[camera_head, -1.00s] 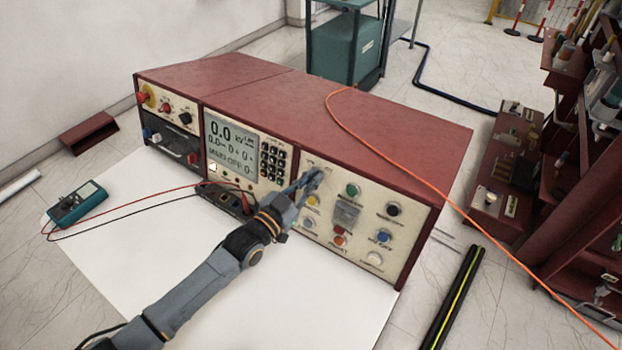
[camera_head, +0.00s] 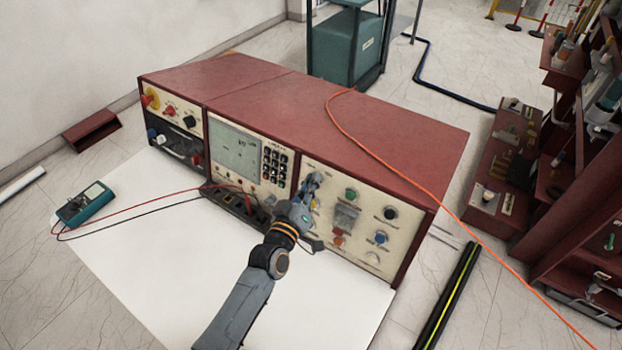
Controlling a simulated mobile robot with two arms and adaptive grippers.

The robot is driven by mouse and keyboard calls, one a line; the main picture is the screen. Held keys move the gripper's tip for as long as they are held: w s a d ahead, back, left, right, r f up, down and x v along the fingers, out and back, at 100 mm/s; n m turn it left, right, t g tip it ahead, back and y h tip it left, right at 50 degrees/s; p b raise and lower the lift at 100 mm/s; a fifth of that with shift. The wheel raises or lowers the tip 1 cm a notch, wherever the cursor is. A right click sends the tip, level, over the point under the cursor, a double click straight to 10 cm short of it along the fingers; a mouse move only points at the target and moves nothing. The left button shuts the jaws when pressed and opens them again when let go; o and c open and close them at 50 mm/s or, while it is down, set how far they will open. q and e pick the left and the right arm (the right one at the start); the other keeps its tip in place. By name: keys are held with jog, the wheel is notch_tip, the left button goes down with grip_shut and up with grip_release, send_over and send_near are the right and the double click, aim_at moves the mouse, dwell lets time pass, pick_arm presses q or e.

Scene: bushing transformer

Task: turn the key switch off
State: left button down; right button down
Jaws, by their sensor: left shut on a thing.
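A dark red test unit (camera_head: 300,95) with cream front panels stands on a white sheet. The key switch is at the upper left of its right-hand panel (camera_head: 370,220), hidden behind my fingers. My left gripper (camera_head: 313,181) is at that spot, pointed at the panel, and is shut on the key switch. The display (camera_head: 233,150) on the middle panel is lit grey-green with only faint small marks and no large digits. My right gripper is out of view.
A teal multimeter (camera_head: 85,204) with red and black leads lies on the white sheet (camera_head: 170,260) at the left. An orange cable (camera_head: 425,179) crosses the unit's top. Dark red shelving (camera_head: 570,190) stands at the right.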

pick_arm(q)
jog(key=shift+n+y+p, duration=0.4)
jog(key=shift+n+p, duration=0.05)
jog(key=shift+n, duration=0.55)
jog(key=c, duration=1.5)
grip_release()
jog(key=v, duration=1.2)
